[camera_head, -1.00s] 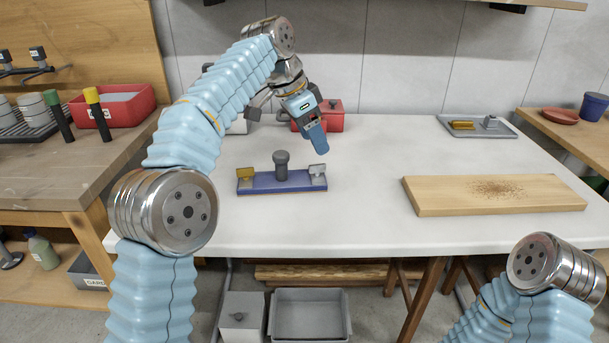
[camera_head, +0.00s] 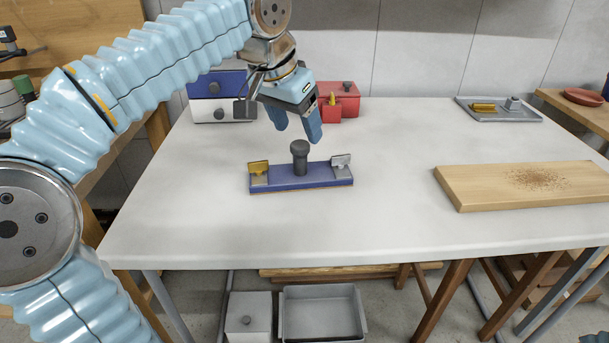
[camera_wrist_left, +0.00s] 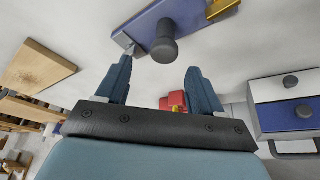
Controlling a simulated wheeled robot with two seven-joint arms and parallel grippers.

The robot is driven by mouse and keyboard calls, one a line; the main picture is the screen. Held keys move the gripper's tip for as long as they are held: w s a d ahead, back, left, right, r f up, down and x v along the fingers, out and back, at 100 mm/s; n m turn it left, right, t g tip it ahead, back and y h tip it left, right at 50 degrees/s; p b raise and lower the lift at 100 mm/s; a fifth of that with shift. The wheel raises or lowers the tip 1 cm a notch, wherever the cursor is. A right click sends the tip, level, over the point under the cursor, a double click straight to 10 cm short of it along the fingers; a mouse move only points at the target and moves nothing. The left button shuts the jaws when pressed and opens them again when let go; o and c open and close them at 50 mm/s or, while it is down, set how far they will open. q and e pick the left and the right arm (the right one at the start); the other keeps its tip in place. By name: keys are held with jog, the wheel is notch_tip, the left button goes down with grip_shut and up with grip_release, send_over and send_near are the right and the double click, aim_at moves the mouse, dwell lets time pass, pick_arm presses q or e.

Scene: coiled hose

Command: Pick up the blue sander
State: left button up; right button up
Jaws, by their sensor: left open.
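The blue sander (camera_head: 290,183) lies flat on the white table. It has a dark upright knob (camera_head: 299,157), a yellow clamp at its left end and a grey clamp at its right end. My left gripper (camera_head: 296,136) is open and empty, just behind and above the knob, pointing down toward it. In the left wrist view the sander (camera_wrist_left: 178,22) shows beyond the two spread fingers (camera_wrist_left: 159,78), with its knob between their directions and apart from them.
Behind the gripper stand a blue-and-white drawer box (camera_head: 221,108) and red boxes (camera_head: 340,100). A wooden board (camera_head: 470,187) with brown specks lies at the right, a grey tray (camera_head: 530,116) behind it. The white table (camera_head: 395,225) is clear around the sander.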

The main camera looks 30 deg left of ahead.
aim_at(301, 142)
pick_arm(q)
jog(key=x, duration=0.5)
jog(key=b+x, duration=0.1)
jog(key=x, duration=0.1)
jog(key=shift+a+f, duration=0.3)
jog(key=shift+f, duration=0.1)
jog(key=c, duration=1.2)
jog(key=shift+r, duration=0.5)
jog(key=s+d+r+p, duration=0.1)
jog(key=s+d+r, duration=0.7)
jog(key=s+r, duration=0.3)
jog(key=shift+d+r, duration=0.35)
jog(key=shift+r, duration=0.15)
